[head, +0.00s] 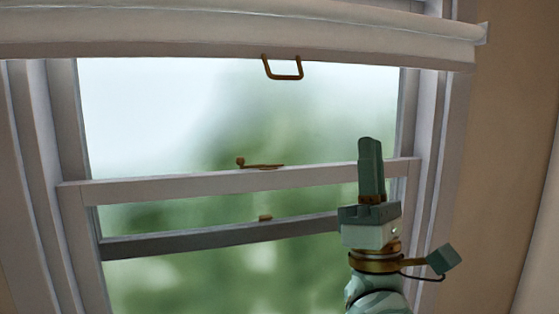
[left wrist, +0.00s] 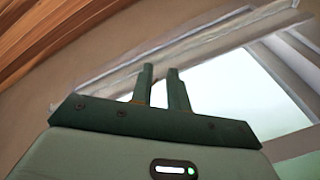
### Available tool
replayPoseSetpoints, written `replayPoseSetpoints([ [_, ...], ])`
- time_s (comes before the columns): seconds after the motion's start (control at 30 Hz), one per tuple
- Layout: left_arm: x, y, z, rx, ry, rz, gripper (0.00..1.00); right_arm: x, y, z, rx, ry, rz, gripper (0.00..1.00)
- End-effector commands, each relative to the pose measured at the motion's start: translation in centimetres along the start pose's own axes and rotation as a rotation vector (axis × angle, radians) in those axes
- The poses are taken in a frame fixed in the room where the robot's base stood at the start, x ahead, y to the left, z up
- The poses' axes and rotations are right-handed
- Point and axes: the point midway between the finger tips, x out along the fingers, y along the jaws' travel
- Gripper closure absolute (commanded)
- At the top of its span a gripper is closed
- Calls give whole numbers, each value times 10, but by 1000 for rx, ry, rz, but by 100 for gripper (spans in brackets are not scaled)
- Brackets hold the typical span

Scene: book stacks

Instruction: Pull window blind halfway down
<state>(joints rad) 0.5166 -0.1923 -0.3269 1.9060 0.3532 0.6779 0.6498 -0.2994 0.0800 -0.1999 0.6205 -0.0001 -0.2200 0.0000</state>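The white window blind (head: 200,42) is rolled up at the top of the window, its bottom rail tilted slightly in the head view. A brass loop handle (head: 284,77) hangs from the rail's lower edge. My left gripper (head: 370,145) points upward, below and right of the handle in the picture, apart from it. In the left wrist view its two fingers (left wrist: 160,80) stand a little apart with nothing between them. The blind (left wrist: 205,42) runs slantwise behind the fingertips there; the handle cannot be made out. My right gripper is not in view.
The window frame (head: 130,190) has a horizontal sash rail with a brass latch (head: 258,164) on it. Blurred greenery shows through the glass. A beige wall (head: 510,130) is at the right. The space between gripper and handle looks clear.

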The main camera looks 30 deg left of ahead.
Motion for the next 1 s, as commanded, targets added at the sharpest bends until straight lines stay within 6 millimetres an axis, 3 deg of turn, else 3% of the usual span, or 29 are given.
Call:
replayPoseSetpoints([
  [0.03,24,19,-2,-187,106,122,83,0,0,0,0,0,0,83],
  [0.1,47,41,-11,-477,261,295,83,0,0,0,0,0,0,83],
  [0.2,66,56,-21,-890,461,529,83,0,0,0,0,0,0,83],
  [0.3,75,56,-20,-1250,629,723,83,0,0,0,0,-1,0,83],
  [0.43,81,47,-6,-1584,792,897,83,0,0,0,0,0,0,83],
  [0.53,83,41,4,-1723,868,968,83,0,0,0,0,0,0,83],
  [0.67,86,36,5,-1785,908,1003,83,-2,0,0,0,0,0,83],
  [0.83,96,32,-18,-1784,912,1005,83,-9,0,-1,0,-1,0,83],
  [1.0,118,26,-58,-1781,903,1007,83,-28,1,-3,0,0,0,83],
])
